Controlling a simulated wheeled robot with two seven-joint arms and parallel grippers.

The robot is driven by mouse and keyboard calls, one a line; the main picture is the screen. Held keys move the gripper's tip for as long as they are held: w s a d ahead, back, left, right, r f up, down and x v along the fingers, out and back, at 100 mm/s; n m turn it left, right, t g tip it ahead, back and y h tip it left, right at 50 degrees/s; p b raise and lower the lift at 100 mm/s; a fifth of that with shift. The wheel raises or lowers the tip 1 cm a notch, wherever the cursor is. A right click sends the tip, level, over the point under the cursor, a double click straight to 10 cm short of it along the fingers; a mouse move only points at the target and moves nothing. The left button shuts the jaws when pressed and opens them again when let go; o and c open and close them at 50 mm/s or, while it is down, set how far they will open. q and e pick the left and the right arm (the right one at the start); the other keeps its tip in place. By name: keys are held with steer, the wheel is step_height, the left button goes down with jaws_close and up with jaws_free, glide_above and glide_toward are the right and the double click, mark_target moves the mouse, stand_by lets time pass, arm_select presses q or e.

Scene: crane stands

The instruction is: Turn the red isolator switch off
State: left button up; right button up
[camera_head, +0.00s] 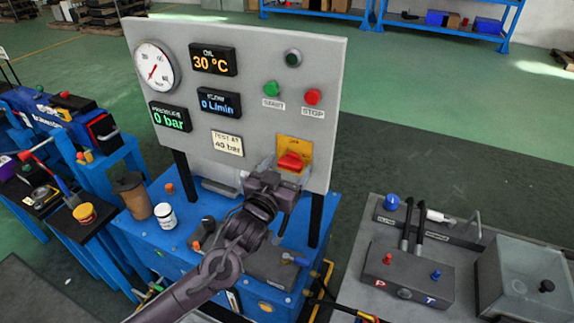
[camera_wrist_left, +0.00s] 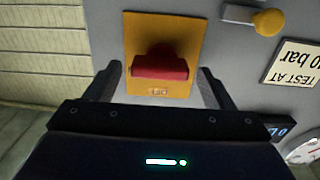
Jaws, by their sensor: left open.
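The red isolator switch (camera_head: 290,161) sits on a yellow plate (camera_head: 300,144) at the lower right of the grey panel (camera_head: 240,60). In the left wrist view the red handle (camera_wrist_left: 160,68) lies level across its yellow plate (camera_wrist_left: 188,30). My left gripper (camera_head: 285,168) is at the panel just in front of the switch. In the left wrist view its two fingers (camera_wrist_left: 160,85) stand apart, one on each side of the handle, with gaps between. Whether the fingertips reach past the handle in depth is hard to tell. My right gripper is not in view.
The panel also bears a green start button (camera_head: 272,89), a red stop button (camera_head: 313,97), a gauge (camera_head: 154,67) and displays. Below is a blue bench (camera_head: 150,232) with a brown cup (camera_head: 133,196) and white jar (camera_head: 165,215). A grey table (camera_head: 350,290) stands at right.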

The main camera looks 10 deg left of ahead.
arm_select(q)
steer(key=shift+w, duration=0.2)
steer(key=shift+c, duration=0.5)
steer(key=c, duration=0.9)
